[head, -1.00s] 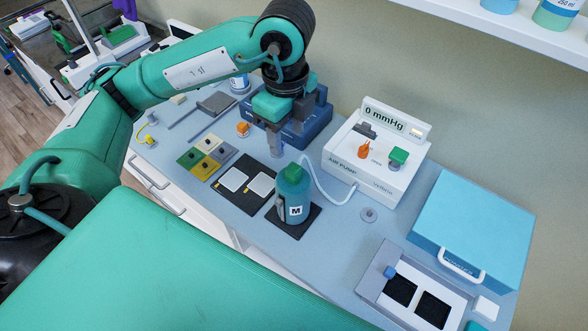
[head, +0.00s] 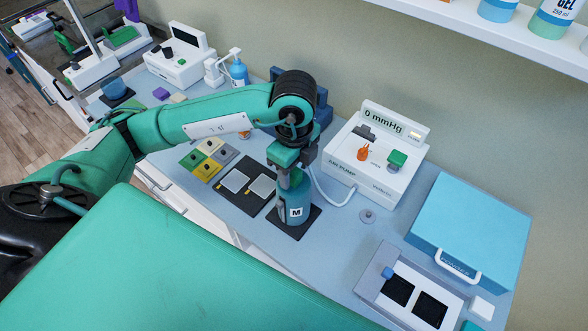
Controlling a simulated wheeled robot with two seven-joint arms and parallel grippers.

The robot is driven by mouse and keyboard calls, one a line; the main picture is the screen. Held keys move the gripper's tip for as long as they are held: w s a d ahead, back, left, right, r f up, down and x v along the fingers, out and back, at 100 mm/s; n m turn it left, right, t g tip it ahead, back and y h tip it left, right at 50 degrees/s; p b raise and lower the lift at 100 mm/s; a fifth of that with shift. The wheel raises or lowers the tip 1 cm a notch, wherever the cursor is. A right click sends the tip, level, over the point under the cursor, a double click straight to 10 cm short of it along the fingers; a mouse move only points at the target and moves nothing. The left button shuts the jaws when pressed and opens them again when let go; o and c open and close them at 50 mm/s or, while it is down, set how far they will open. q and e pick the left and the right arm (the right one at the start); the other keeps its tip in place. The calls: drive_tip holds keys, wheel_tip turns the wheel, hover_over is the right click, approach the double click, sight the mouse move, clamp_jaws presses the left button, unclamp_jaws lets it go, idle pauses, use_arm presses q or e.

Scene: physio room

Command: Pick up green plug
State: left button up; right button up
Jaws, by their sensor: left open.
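My left gripper (head: 285,178) points down at the top of a teal bottle-like object marked M (head: 296,213), which stands upright on a black pad (head: 290,231). The gripper is open. Its fingers are at the object's green top, which they mostly hide; I cannot tell whether they touch it. A green piece (head: 397,159) sits on top of the white air pump (head: 374,184), right of an orange piece (head: 363,153). A block with coloured squares (head: 208,158), one of them green, lies left of the gripper. I cannot tell for certain which green piece is the plug. My right gripper is out of view.
A thin tube (head: 325,196) runs from the pump towards the bottle-like object. A blue case (head: 470,228) and a tray with two black pads (head: 370,288) are at the right. The green padded bench (head: 150,265) fills the front.

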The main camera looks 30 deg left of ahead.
use_arm(q)
drive_tip(key=shift+f, duration=0.6)
drive_tip(key=c, duration=0.9)
drive_tip(key=shift+o, duration=0.2)
drive_tip(key=shift+r, duration=0.1)
